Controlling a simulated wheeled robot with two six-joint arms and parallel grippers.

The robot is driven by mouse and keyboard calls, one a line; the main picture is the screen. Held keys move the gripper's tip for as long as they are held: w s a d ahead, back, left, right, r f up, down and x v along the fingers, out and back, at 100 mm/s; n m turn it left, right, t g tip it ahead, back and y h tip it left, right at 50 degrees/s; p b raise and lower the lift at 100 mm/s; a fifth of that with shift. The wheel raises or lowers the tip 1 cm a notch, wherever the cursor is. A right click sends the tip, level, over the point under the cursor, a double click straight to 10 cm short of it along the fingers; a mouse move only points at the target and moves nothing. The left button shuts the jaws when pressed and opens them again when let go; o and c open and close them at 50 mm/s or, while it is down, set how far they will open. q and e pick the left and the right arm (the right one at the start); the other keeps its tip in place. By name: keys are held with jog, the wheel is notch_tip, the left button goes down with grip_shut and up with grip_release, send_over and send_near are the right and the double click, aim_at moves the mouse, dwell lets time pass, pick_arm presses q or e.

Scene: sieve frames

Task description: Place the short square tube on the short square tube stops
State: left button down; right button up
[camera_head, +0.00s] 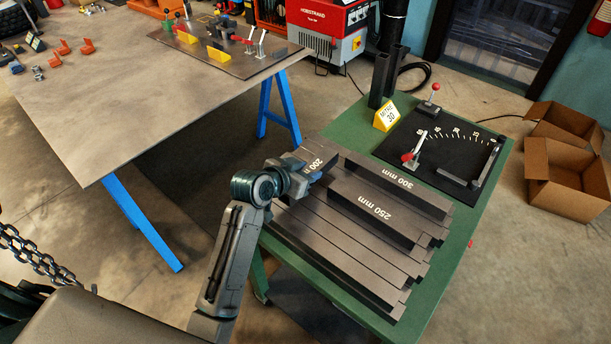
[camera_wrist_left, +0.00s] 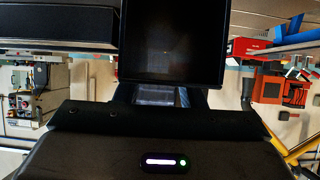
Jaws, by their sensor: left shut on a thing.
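My left gripper (camera_head: 309,178) is over the far left part of the tube stack on the green table. It is shut on the dark square tube marked 200 mm (camera_head: 319,154). In the left wrist view the tube's dark square end (camera_wrist_left: 172,42) fills the top middle. The gripper hides part of the tube, and I cannot tell whether the tube is lifted clear. Yellow blocks (camera_head: 216,54) stand on a dark plate on the big table, with toggle clamps near them; I cannot tell which are the short tube stops. My right gripper is not in view.
Tubes marked 250 mm (camera_head: 373,211) and 300 mm (camera_head: 397,180) lie beside the held tube. The green table (camera_head: 459,235) also carries a mitre gauge (camera_head: 440,150) and upright dark tubes (camera_head: 385,72). The big table (camera_head: 105,100) has a wide clear front area.

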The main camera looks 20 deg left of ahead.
pick_arm(q)
notch_tip(320, 180, down, 3)
jog(key=shift+r+p, duration=0.2)
jog(key=shift+p, duration=0.15)
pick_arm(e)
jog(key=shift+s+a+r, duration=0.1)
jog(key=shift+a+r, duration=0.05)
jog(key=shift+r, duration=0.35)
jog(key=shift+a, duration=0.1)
pick_arm(q)
jog(key=c, duration=1.4)
grip_release()
jog(key=shift+f, duration=0.25)
jog(key=o, duration=0.5)
jog(key=shift+s+r, duration=0.1)
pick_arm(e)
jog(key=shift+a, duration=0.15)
pick_arm(q)
jog(key=shift+r, duration=0.1)
